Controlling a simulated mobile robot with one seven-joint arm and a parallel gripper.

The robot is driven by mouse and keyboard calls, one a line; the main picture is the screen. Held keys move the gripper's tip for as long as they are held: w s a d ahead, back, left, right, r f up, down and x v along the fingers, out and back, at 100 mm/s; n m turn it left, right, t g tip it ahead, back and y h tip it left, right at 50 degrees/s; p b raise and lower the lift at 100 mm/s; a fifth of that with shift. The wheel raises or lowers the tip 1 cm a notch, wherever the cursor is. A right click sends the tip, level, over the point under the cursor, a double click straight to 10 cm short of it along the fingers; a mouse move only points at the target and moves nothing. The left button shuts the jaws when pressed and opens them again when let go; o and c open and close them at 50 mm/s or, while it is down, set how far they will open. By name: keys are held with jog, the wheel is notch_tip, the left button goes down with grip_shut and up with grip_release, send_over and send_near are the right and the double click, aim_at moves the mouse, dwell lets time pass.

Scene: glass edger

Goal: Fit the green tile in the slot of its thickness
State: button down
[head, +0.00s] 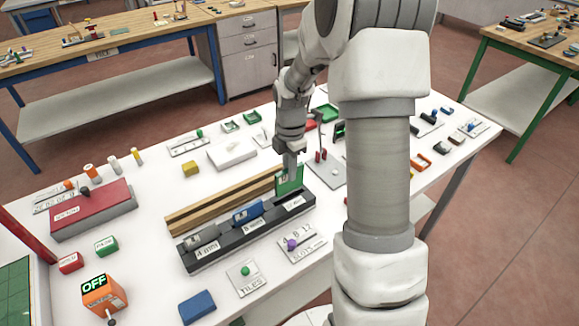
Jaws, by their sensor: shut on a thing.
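My gripper (290,169) points down at the right part of the dark slotted block and is shut on the green tile (289,183). The tile stands upright, its lower edge at or just above the block's right section; I cannot tell whether it is inside the slot. The dark block (222,250) has a row of labelled sections, the left one seeming to read 4 mm; the other labels are too small to read surely. A blue tile (247,211) stands in the middle section. Another blue tile (198,305) lies flat on the table at the front.
A wooden rail (215,203) runs behind the block. A slots card (302,246) with a purple knob and a tiles card (246,279) with a green knob lie in front. A red box (92,213) and an orange OFF box (103,294) stand left.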

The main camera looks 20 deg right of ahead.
aim_at(290, 185)
jog(key=shift+f+b, duration=1.5)
jog(key=shift+f, duration=1.15)
jog(key=shift+f, duration=0.4)
jog(key=c, duration=0.8)
grip_release()
jog(key=shift+r, duration=0.1)
jog(key=r, duration=1.1)
jog(key=r+p, duration=0.1)
jog(key=r, duration=0.5)
jog(key=shift+s+r, duration=0.1)
jog(key=shift+s, duration=0.15)
jog(key=shift+r, duration=0.1)
